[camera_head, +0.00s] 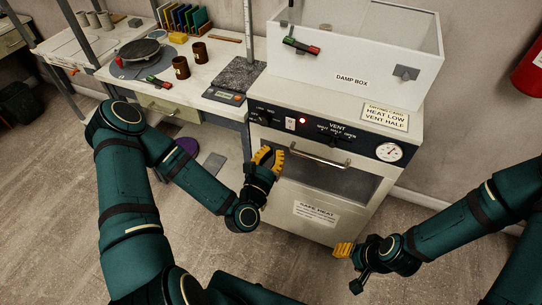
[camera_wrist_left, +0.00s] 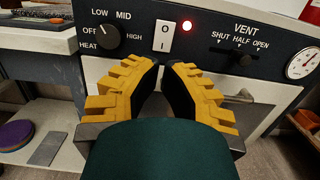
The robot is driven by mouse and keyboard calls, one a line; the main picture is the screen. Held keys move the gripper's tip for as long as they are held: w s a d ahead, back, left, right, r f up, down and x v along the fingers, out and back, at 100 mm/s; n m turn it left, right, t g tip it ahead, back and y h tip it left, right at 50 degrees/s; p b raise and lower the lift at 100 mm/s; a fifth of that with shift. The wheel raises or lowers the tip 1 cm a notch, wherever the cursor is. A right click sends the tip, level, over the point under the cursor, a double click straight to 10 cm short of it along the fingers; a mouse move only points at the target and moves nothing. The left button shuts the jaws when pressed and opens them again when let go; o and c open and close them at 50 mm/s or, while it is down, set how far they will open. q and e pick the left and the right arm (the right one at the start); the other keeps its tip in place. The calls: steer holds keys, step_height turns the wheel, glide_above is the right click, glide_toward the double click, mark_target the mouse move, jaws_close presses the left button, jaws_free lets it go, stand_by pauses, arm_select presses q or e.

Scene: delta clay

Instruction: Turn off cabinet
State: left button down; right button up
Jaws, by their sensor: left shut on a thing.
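The drying cabinet (camera_head: 320,215) has a black front panel with a white rocker switch (camera_head: 290,123) marked I and O, also in the left wrist view (camera_wrist_left: 163,37). Beside it a red lamp (camera_head: 303,120) is lit. A heat knob (camera_wrist_left: 108,37) sits left of the switch; its setting is unclear. My left gripper (camera_head: 268,157) is in front of the cabinet, below the switch. In the left wrist view its yellow fingers (camera_wrist_left: 160,66) point at the switch's lower end; what they hold is hidden. My right gripper (camera_head: 343,250) is low at the cabinet's right; its jaws are unclear.
A door handle (camera_head: 318,158) runs right of my left gripper. A vent lever (camera_wrist_left: 245,60) and round gauge (camera_head: 389,152) are further right on the panel. The damp box (camera_head: 350,82) stands on top. A worktable with mugs (camera_head: 181,67) and a scale (camera_head: 226,96) adjoins on the left.

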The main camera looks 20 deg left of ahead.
mark_target(288, 123)
arm_select(q)
steer(key=w, duration=0.6)
steer(key=w+r, duration=0.1)
steer(key=w, duration=0.3)
steer(key=shift+d+r+b, duration=0.1)
steer(key=shift+d+b, duration=0.1)
steer(key=shift+b, duration=0.15)
